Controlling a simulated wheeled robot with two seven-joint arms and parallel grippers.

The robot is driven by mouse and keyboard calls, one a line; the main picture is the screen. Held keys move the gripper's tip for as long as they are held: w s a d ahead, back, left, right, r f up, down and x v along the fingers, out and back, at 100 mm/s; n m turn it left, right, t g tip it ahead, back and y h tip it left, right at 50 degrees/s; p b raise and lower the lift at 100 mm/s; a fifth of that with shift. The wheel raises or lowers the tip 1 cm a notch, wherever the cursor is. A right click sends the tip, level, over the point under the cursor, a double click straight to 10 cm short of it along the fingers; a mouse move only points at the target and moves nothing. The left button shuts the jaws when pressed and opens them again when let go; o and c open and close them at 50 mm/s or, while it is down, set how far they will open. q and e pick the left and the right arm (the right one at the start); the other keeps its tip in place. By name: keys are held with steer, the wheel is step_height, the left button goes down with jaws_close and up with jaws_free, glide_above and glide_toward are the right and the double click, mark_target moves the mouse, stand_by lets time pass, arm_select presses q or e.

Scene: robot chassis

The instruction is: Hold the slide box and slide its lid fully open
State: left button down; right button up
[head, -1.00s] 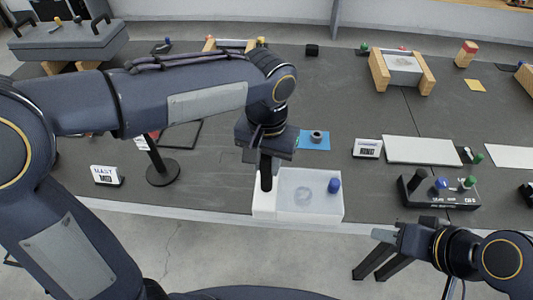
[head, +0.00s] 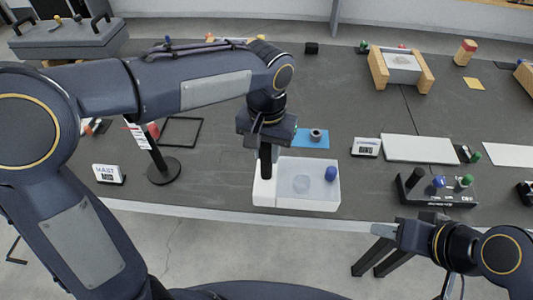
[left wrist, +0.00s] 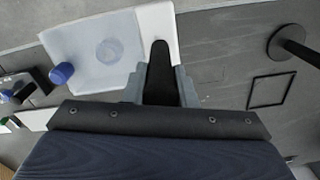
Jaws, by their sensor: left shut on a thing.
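The slide box (head: 265,195) is white and lies near the table's front edge. Its cloudy lid panel (head: 315,183) has a blue knob (head: 331,174) near its right end, and a round shape shows through the middle. An opaque white strip is at the box's left end. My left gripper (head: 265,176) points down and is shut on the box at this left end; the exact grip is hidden. In the left wrist view, its dark fingers (left wrist: 160,60) reach the white end, and the lid and knob (left wrist: 62,73) lie to the left. My right gripper (head: 373,258) is open and empty, low and right of the box.
A black switch box (head: 445,192) and a small sign (head: 366,147) stand to the right. A blue mat (head: 305,139) with a grey ring lies behind the slide box. A black post stand (head: 163,171) is to the left. A white panel (head: 422,149) lies at back right.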

arm_select(q)
steer(key=shift+w+a+r+p, duration=0.15)
steer(key=shift+w+p, duration=0.4)
steer(key=shift+w, duration=0.65)
steer(key=shift+w+a+f+p, duration=0.1)
steer(key=shift+w+p, duration=0.45)
steer(key=shift+w, duration=0.6)
steer(key=w+p, duration=0.1)
steer(key=w, duration=0.1)
steer(key=w+p, duration=0.1)
steer(key=w, duration=0.1)
steer(key=w+p, duration=0.1)
steer(key=shift+w+a, duration=0.3)
steer(key=shift+w, duration=0.1)
step_height(320, 180, down, 12)
steer(key=b, duration=0.8)
steer(key=shift+f, duration=0.55)
steer(key=shift+s+f+b, duration=0.2)
steer(key=shift+f+b, duration=0.1)
steer(key=shift+f, duration=0.05)
stand_by(0.4)
